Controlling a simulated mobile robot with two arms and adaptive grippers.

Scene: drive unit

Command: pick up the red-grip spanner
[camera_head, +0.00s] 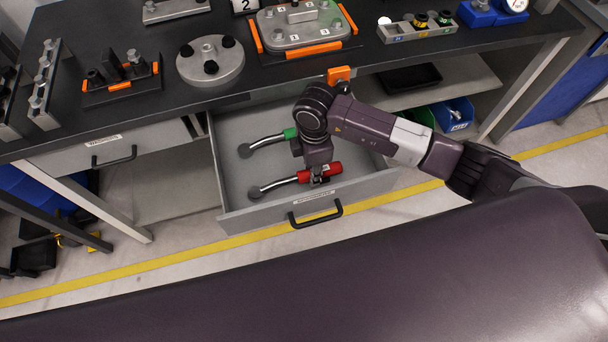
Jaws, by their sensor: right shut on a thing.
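The red-grip spanner (278,186) lies in the open drawer (237,191), near its front, with its round grey head to the left and its red grip to the right. My right gripper (319,181) reaches down into the drawer and is shut on the red grip. The fingertips are partly hidden by the wrist and the grip. I cannot tell whether the spanner is clear of the drawer floor. A green-grip spanner (265,143) lies behind it in the same drawer, partly covered by my right arm. My left gripper is not in view.
The drawer's front with its black handle (316,215) stands out below the dark workbench top (290,75). A closed drawer (110,146) is to the left. Blue and green bins (455,115) stand on the shelf at right. Fixtures and parts line the bench top.

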